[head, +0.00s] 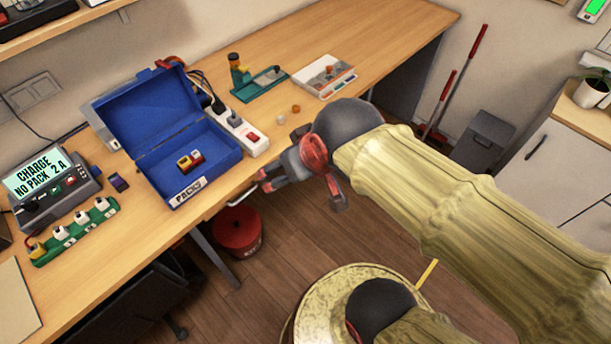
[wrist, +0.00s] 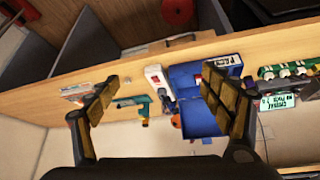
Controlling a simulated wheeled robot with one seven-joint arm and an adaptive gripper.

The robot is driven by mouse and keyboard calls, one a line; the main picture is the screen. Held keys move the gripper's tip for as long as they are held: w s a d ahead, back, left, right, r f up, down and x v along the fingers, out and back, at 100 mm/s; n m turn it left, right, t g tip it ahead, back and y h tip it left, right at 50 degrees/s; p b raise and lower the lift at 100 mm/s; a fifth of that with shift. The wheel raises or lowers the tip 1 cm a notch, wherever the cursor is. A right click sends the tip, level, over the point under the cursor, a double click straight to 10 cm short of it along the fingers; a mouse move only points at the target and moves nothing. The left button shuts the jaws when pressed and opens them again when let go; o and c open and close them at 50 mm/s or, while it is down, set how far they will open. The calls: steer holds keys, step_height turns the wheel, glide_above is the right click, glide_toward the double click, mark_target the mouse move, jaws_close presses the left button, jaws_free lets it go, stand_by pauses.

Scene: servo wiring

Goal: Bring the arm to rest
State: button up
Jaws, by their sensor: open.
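My arm reaches in from the right in the head view, covered by a yellowish sleeve. My gripper (head: 299,191) hangs just off the front edge of the wooden bench (head: 390,40), to the right of the blue box. It touches nothing that I can see. In the wrist view my gripper (wrist: 160,115) shows two fingers wide apart with nothing between them that is held; the bench lies beyond them.
An open blue box (head: 215,140) labelled PACKS holds a small pack (head: 190,161). Beside it are a charger (head: 50,190), a green strip (head: 75,232), a white power strip (head: 240,133), a green tool (head: 258,82) and a tray (head: 323,76). A red bucket (head: 237,232) stands below.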

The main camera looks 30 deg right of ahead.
steer(key=s, duration=0.4)
steer(key=shift+d+r+g, duration=0.2)
steer(key=shift+d+g, duration=0.1)
steer(key=shift+g, duration=0.1)
steer(key=shift+w, duration=0.1)
steer(key=shift+c, duration=0.3)
stand_by(0.5)
